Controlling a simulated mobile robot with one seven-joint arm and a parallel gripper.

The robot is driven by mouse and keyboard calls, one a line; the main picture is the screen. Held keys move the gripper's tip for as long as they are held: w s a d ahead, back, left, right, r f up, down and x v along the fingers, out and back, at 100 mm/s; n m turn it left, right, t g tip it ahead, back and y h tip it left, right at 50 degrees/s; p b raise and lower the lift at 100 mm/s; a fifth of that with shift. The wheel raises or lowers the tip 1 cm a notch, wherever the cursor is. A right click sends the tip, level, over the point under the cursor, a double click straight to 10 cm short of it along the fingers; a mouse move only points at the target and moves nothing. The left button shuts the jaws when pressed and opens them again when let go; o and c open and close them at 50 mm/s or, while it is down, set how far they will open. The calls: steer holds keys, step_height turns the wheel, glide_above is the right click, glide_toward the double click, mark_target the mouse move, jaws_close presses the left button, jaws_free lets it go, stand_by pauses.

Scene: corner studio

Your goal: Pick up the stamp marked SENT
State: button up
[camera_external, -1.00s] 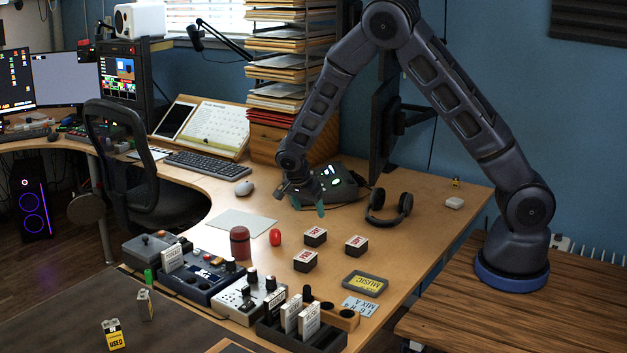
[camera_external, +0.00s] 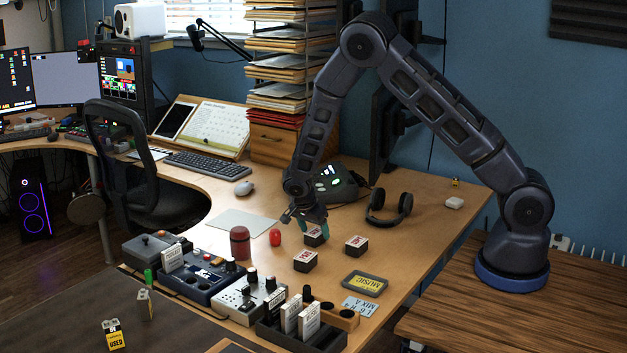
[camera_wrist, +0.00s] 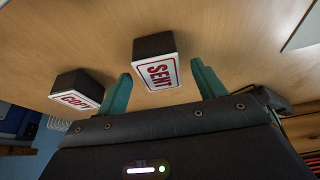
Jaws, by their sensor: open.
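The stamp marked SENT (camera_wrist: 155,74), a dark block with a white face and red letters, shows in the wrist view between the teal fingers of my open gripper (camera_wrist: 161,72). No contact with either finger is clear. In the external view my gripper (camera_external: 311,226) points down at the rearmost of three similar stamps (camera_external: 314,239), partly covering it. That stamp appears to be the SENT one, though its label is too small to read there. A stamp marked COPY (camera_wrist: 77,97) sits outside the left finger in the wrist view.
The two other stamps stand close by, one in front (camera_external: 305,261) and one to the right (camera_external: 356,246). A red object (camera_external: 275,238) and a reddish jar (camera_external: 240,243) are to the left. Headphones (camera_external: 389,207) lie behind right. The desk's right side has free room.

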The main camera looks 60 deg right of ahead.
steer(key=shift+x, duration=1.1)
steer(key=shift+c, duration=0.4)
steer(key=c, duration=1)
